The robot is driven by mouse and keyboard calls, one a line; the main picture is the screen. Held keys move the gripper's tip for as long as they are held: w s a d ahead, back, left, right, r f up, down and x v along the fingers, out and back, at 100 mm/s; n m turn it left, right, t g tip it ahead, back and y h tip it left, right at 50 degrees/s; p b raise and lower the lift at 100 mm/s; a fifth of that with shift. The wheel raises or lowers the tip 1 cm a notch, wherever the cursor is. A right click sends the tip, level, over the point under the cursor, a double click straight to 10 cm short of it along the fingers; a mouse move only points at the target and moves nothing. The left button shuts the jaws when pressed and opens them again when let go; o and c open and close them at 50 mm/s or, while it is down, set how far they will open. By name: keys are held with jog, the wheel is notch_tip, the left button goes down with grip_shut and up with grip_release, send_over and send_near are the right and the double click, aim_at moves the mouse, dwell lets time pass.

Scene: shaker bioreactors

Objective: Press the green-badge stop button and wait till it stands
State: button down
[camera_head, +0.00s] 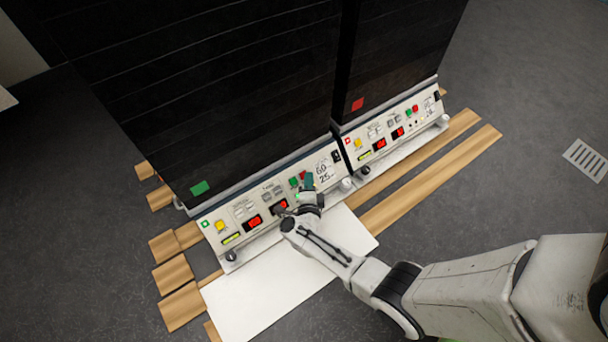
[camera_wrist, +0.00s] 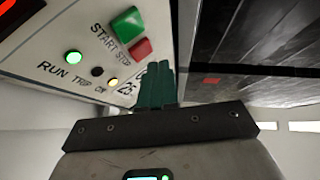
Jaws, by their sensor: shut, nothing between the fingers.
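The shaker with the green badge (camera_head: 200,188) stands on the left in the head view, its sloped control panel (camera_head: 240,212) facing me. Its red STOP button (camera_wrist: 141,48) lies beside the green START button (camera_wrist: 128,20) in the wrist view. The green RUN lamp (camera_wrist: 73,57) is lit, and a pale lamp (camera_wrist: 112,83) glows near the fingers. My gripper (camera_wrist: 158,72) is shut and empty, its teal fingertips close to the STOP button. I cannot tell whether they touch it. In the head view my gripper (camera_head: 309,181) is at the panel's right part.
A second shaker with a red badge (camera_head: 358,104) stands directly to the right, with its own similar panel (camera_head: 392,128). Wooden planks (camera_head: 430,175) and a white board (camera_head: 270,290) lie on the floor in front. A floor grate (camera_head: 586,160) is at the far right.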

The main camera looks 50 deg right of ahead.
jog(key=shift+w+f, duration=0.1)
jog(key=shift+f, duration=0.05)
jog(key=shift+w+d+f+b, duration=0.1)
jog(key=shift+w+f+b, duration=0.1)
jog(key=shift+b, duration=0.2)
jog(key=shift+w+f+b, duration=0.2)
jog(key=shift+w+b, duration=0.1)
dwell(0.8)
jog(key=shift+r, duration=0.1)
jog(key=shift+s+r+p, duration=0.45)
jog(key=shift+s+p, duration=0.15)
jog(key=shift+p, duration=0.2)
jog(key=shift+s+r, duration=0.1)
jog(key=s+r+p, duration=0.1)
jog(key=p, duration=0.1)
jog(key=s+a+r+p, duration=0.1)
jog(key=s+r+p, duration=0.1)
jog(key=shift+s+a+r, duration=0.1)
jog(key=shift+s+a, duration=0.05)
jog(key=shift+s, duration=0.05)
